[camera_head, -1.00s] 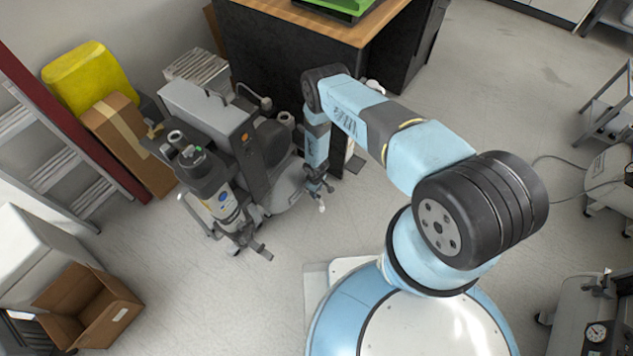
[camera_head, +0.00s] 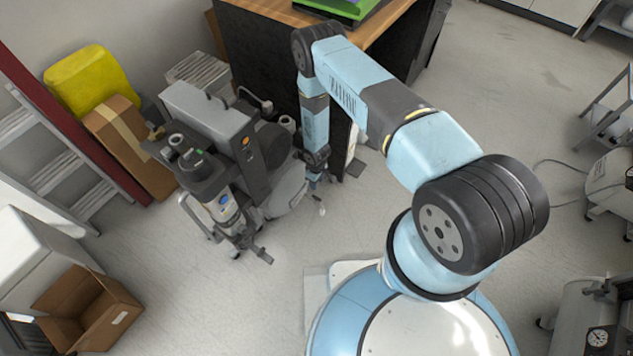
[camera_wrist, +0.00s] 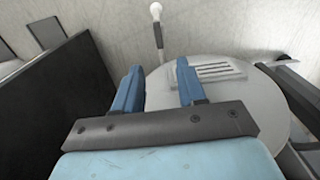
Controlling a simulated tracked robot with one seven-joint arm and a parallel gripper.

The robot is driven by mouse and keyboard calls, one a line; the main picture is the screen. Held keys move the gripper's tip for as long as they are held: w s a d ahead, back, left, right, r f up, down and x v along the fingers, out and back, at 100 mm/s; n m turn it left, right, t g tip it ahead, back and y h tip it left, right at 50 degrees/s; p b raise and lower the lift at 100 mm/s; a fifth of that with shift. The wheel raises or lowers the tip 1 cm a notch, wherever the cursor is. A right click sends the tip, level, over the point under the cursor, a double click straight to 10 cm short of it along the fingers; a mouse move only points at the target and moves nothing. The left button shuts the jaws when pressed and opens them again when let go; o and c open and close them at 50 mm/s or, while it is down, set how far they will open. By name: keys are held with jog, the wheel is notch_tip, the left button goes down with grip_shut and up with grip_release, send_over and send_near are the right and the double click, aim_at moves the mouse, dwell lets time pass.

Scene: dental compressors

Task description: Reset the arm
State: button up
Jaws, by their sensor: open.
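My arm reaches from my base toward the back left, with its forearm pointing down beside the grey dental compressor (camera_head: 208,112). My gripper (camera_wrist: 158,74) shows in the wrist view with its two blue fingers apart and nothing between them. In the head view its fingers are small and partly hidden behind the wrist. In the wrist view the fingers overlap a round grey cover (camera_wrist: 160,95) with a slotted vent; I cannot tell whether they touch it. A white-tipped lever (camera_wrist: 156,14) stands beyond the fingers, and it also shows in the head view (camera_head: 321,208).
A dark, wood-topped bench (camera_head: 262,50) stands close behind my forearm. A cardboard box (camera_head: 130,143), yellow container (camera_head: 88,80) and ladder (camera_head: 48,172) are at left. An open box (camera_head: 88,312) lies front left. More equipment stands at right. The floor between is clear.

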dwell(0.5)
jog(key=w+r+m+t+y, duration=0.15)
jog(key=w+r, duration=0.35)
jog(key=r, duration=1.1)
jog(key=w+r+m+h, duration=0.15)
jog(key=w+r, duration=0.35)
jog(key=r, duration=1.1)
jog(key=d+r+m+t, duration=0.1)
jog(key=d+r, duration=0.2)
jog(key=r, duration=1.1)
jog(key=d+r+m+t, duration=0.15)
jog(key=d+r, duration=0.25)
jog(key=r, duration=0.9)
jog(key=s+d+r+m, duration=0.1)
jog(key=s+d+r, duration=0.3)
jog(key=s+r, duration=0.5)
jog(key=s+d+r+m, duration=0.2)
jog(key=s+d+r, duration=0.25)
jog(key=r, duration=0.75)
jog(key=s+d+r+m, duration=0.1)
jog(key=s+r, duration=0.3)
jog(key=s, duration=0.7)
jog(key=s+d+r+m+t, duration=0.1)
jog(key=s+d+r, duration=0.2)
jog(key=s, duration=0.8)
jog(key=shift+r+t, duration=0.3)
jog(key=shift+r, duration=0.2)
